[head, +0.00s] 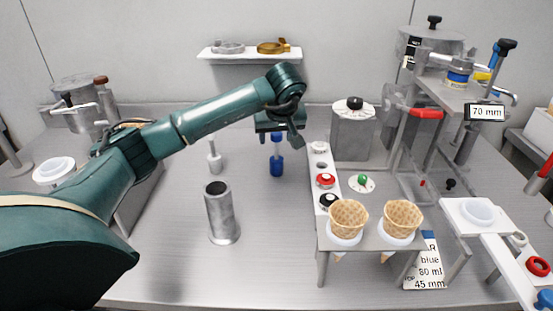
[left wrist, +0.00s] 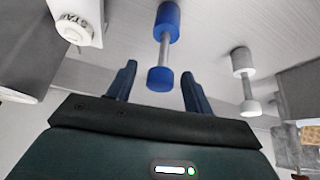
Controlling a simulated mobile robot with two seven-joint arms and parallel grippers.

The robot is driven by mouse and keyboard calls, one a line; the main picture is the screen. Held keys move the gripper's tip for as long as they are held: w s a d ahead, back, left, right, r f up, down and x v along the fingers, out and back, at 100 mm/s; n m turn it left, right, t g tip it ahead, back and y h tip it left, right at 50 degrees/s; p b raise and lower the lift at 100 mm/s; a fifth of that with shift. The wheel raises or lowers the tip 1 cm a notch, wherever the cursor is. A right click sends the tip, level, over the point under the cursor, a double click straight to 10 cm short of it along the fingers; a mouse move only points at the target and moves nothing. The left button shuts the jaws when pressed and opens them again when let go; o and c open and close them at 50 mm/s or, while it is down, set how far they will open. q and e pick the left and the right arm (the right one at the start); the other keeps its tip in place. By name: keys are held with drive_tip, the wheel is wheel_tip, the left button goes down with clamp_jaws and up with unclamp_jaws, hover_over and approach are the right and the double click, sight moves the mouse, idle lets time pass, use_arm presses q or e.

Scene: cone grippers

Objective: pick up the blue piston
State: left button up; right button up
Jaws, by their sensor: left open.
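The blue piston (head: 277,167) stands upright on the metal bench, a thick blue foot below and a smaller blue knob on top, joined by a thin rod. My left gripper (head: 279,141) is over its upper end, and the hand partly hides the top. In the left wrist view the left gripper (left wrist: 158,71) is open and empty, and the blue piston (left wrist: 164,42) shows with its knob between the two fingers. I cannot tell whether the fingers touch it. My right gripper is not in view.
A pale grey piston (head: 214,158) stands to the left, with a metal cylinder (head: 222,212) in front of it. To the right are a white button strip (head: 322,180) and a rack with two waffle cones (head: 348,216). The bench front is mostly clear.

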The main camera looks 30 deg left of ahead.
use_arm(q)
clamp_jaws()
idle(0.4)
drive_tip(key=shift+r, duration=0.15)
